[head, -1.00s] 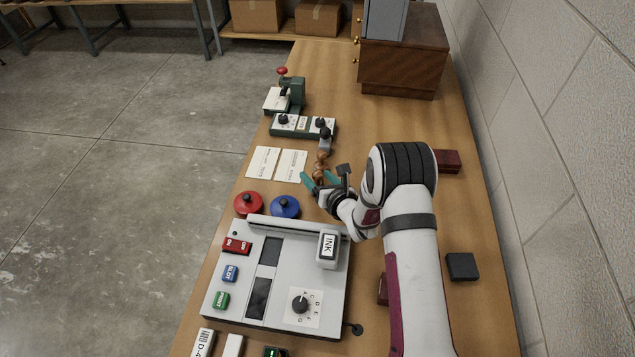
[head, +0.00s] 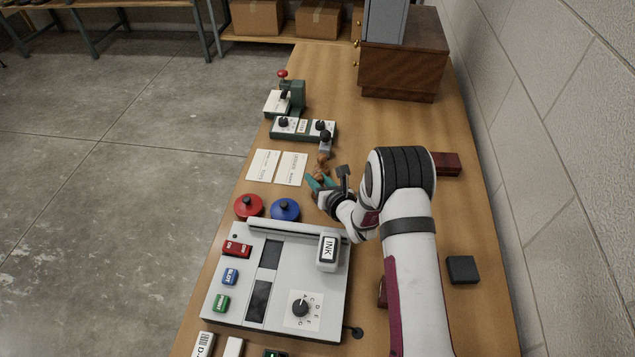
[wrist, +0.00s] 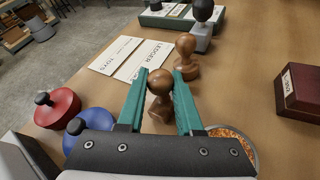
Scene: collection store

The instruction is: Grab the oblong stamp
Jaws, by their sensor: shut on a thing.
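My gripper (wrist: 160,84) is shut on a brown wooden stamp (wrist: 160,82) with a round knob handle, held between its teal fingers. Its base is partly hidden by the gripper body, so I cannot tell its shape. A second wooden stamp (wrist: 186,52) stands upright just beyond the fingertips, apart from them. A grey stamp with a black knob (wrist: 202,30) stands behind that one. In the head view my gripper (head: 320,183) is low over the bench, and the wooden stamps (head: 323,161) are small and overlap there.
Red (wrist: 58,107) and blue (wrist: 88,130) round pads lie at the left. Paper cards (wrist: 128,64) lie beyond. A bowl of orange grains (wrist: 232,142) is by the right finger, a dark red box (wrist: 303,92) further right. The white ink machine (head: 225,308) is nearer.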

